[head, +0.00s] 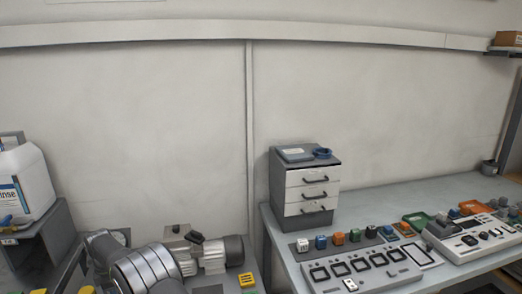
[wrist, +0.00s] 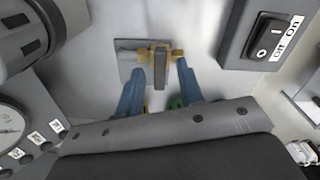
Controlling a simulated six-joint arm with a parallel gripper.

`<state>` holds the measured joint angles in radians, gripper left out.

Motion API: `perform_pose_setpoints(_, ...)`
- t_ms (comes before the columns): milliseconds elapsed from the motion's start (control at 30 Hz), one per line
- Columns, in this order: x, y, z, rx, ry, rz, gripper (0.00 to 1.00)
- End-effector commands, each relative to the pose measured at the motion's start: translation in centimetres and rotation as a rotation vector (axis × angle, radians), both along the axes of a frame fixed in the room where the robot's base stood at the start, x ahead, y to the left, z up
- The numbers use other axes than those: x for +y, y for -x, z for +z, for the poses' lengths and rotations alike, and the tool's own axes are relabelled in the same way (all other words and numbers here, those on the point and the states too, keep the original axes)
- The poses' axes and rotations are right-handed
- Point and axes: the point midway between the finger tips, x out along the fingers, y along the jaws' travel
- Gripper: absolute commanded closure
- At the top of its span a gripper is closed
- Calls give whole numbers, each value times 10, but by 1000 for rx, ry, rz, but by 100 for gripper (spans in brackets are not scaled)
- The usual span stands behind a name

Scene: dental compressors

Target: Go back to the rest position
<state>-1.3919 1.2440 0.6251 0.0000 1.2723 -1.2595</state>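My gripper (wrist: 160,72) shows in the wrist view with two blue fingers spread apart. It is open. A yellow valve (wrist: 146,54) with a grey upright lever (wrist: 160,70) on a square grey plate (wrist: 128,66) lies ahead of the fingertips. The lever appears between the fingers, with a visible gap on each side; I cannot tell the depth between them. In the head view my grey arm is at the lower left, and the gripper's fingers cannot be made out there.
A switch box (wrist: 268,38) marked On and Off is close at the upper right of the wrist view; a round gauge (wrist: 10,125) is at the left. In the head view, a white jug (head: 28,185) stands left; a drawer unit (head: 305,187) and button panels (head: 362,268) occupy the right bench.

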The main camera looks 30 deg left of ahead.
Motion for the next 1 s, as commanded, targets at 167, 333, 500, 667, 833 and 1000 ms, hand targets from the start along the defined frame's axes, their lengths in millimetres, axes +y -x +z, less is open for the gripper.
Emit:
perform_pose_setpoints(167,0,0,0,0,0,146,65)
perform_pose_setpoints(333,1,0,19,-1,-4,225,65)
perform_pose_setpoints(500,1,0,52,-1,-3,223,65)
perform_pose_setpoints(667,0,0,84,-1,-2,222,65)
perform_pose_setpoints(833,0,0,118,-1,-2,221,65)
perform_pose_setpoints(1000,1,0,146,-1,-3,221,65)
